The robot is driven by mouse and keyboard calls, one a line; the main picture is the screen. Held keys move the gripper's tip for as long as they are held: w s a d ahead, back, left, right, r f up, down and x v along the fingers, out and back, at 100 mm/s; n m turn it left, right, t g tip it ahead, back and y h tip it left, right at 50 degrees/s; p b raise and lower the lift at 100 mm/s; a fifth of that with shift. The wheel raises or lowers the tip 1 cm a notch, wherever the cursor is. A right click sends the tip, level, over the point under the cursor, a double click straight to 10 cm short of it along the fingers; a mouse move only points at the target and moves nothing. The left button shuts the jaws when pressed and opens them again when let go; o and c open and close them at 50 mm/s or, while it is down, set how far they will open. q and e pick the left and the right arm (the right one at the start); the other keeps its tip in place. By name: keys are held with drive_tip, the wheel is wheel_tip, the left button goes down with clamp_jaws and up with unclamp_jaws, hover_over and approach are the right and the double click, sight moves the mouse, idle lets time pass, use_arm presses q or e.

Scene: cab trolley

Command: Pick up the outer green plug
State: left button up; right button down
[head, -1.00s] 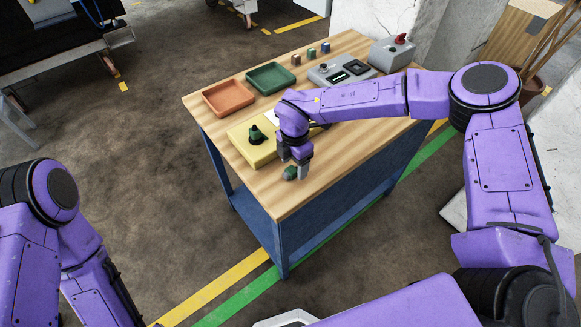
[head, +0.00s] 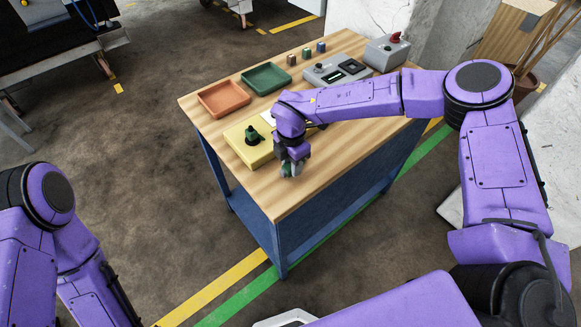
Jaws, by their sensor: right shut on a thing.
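A green plug (head: 289,170) is at the near part of the wooden table top, mostly hidden between the fingers of my right gripper (head: 291,168). The right gripper points down and is shut on this plug. I cannot tell whether the plug touches the table. Another dark green plug (head: 252,134) stands upright on the yellow block (head: 236,144), to the left of my right gripper. My left arm shows at the lower left, but its gripper is out of the picture.
On the wooden table (head: 318,172) are an orange tray (head: 223,110), a green tray (head: 288,80), several small coloured blocks, a grey control box (head: 318,79) and a grey box with a red knob (head: 385,54). The table's near corner is clear.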

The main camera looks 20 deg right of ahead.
drive_tip(key=s+a+r+b, duration=0.6)
drive_tip(key=s+a+r, duration=0.1)
drive_tip(key=s+r, duration=0.4)
drive_tip(key=shift+s+a+r, duration=0.3)
drive_tip(key=shift+s+r, duration=0.05)
drive_tip(key=shift+s, duration=0.15)
